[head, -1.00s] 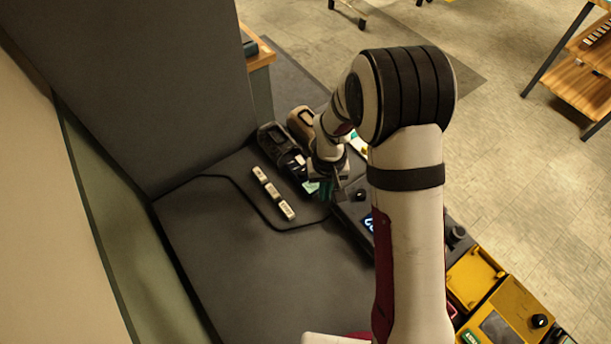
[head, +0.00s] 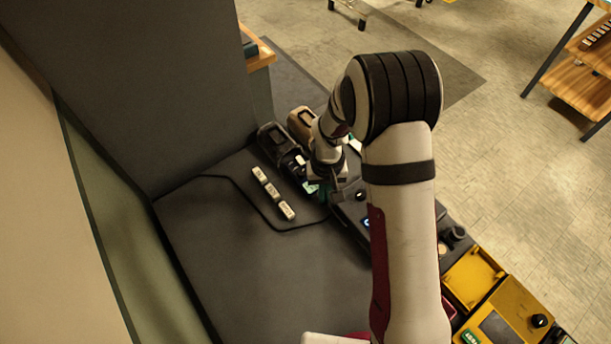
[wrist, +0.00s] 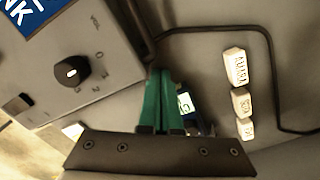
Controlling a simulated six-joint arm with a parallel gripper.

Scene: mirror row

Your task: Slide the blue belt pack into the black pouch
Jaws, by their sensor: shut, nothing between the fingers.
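My gripper (wrist: 163,76) has green fingers that are shut with nothing between them. In the head view my gripper (head: 323,190) is low over the far part of the dark bench, partly hidden by my arm. Close beside the fingers in the wrist view is a small device with a lit pale-green screen (wrist: 186,103) and dark blue parts. It looks like the blue belt pack, but the fingers and palm hide most of it. In the head view a black holder, seemingly the black pouch (head: 270,136), stands beyond the gripper, to its left. Its opening is unclear.
A tan pouch (head: 301,120) stands beside the black one. Three white labelled blocks (head: 272,191) lie in a row left of my gripper. A grey box with a black knob (wrist: 72,71) is close on the other side. The near left bench is clear.

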